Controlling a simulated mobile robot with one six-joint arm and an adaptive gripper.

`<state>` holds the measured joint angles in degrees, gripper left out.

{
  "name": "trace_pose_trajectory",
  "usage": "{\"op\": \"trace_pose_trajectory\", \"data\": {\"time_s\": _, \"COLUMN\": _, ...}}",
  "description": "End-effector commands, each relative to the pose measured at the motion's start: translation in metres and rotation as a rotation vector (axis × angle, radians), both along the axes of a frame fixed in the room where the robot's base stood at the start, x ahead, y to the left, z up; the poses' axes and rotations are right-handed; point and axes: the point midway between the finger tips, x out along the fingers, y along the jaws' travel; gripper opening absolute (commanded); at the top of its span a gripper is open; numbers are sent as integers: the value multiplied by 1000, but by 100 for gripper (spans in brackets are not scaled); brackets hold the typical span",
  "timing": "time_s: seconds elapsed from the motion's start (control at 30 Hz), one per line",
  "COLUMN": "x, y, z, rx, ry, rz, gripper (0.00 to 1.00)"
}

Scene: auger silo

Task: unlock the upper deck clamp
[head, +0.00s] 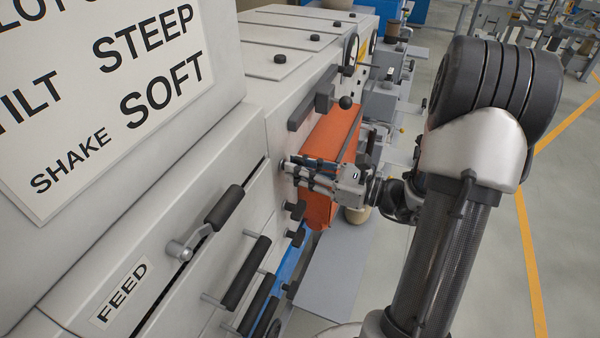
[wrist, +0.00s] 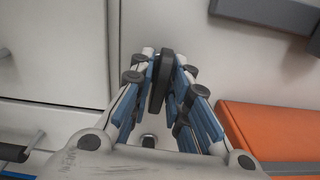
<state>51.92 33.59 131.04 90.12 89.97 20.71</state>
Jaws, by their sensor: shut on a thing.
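My gripper (head: 296,172) reaches to the pale machine front, left of the orange part. In the wrist view its blue-padded fingers are shut on a dark, narrow, upright-looking clamp handle (wrist: 161,82) standing out from the pale panel. It appears to be the upper deck clamp. In the head view my fingers hide this handle. Two similar dark knobs, an upper one (head: 295,209) and a lower one (head: 293,237), show below my gripper. Whether the held clamp is locked cannot be told.
An orange box-like part (head: 332,145) is close to the right of my gripper; it also shows in the wrist view (wrist: 272,130). A FEED crank (head: 208,220) and dark drawer handles (head: 246,272) are at lower left.

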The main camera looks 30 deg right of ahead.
Motion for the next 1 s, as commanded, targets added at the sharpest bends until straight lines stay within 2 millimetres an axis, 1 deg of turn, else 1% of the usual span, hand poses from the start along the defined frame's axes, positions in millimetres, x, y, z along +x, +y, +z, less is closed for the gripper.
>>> {"op": "trace_pose_trajectory", "data": {"time_s": 0.3, "x": 0, "y": 0, "z": -1, "rx": -76, "ry": -58, "rz": 0, "gripper": 0}}
{"op": "trace_pose_trajectory", "data": {"time_s": 0.77, "x": 0, "y": 0, "z": 0, "rx": -87, "ry": -66, "rz": 0, "gripper": 0}}
{"op": "trace_pose_trajectory", "data": {"time_s": 0.8, "x": 0, "y": 0, "z": 0, "rx": -87, "ry": -66, "rz": 0, "gripper": 17}}
{"op": "trace_pose_trajectory", "data": {"time_s": 1.0, "x": 0, "y": 0, "z": 0, "rx": -87, "ry": -66, "rz": 0, "gripper": 30}}
